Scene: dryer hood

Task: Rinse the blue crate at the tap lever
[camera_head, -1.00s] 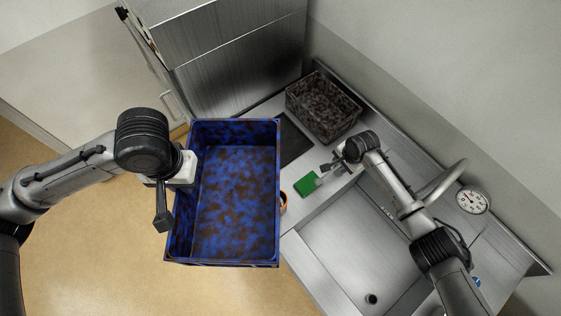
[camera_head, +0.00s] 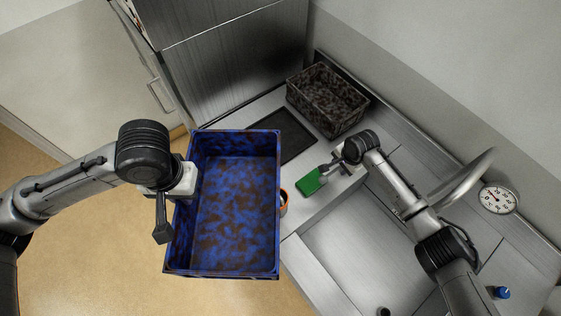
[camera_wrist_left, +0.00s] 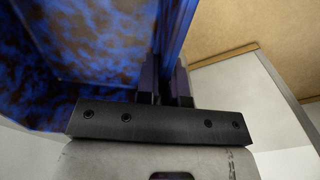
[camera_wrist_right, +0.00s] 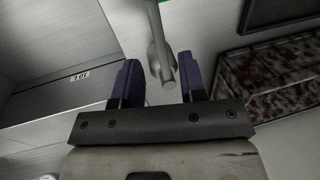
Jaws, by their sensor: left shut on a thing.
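The blue crate (camera_head: 235,210), mottled with brown, hangs in the air left of the counter, its open top facing the head camera. My left gripper (camera_head: 190,180) is shut on its left wall; the wall shows between the fingers in the left wrist view (camera_wrist_left: 168,85). My right gripper (camera_head: 338,163) is low over the counter behind the sink. In the right wrist view its fingers (camera_wrist_right: 158,85) are apart, with a grey rod (camera_wrist_right: 160,60) between them; whether they touch it, or it is the tap lever, I cannot tell.
A brown mottled crate (camera_head: 327,98) stands at the back of the counter. A steel sink basin (camera_head: 350,250), curved spout (camera_head: 465,180) and dial (camera_head: 498,199) are right. A steel hood (camera_head: 240,60) stands behind.

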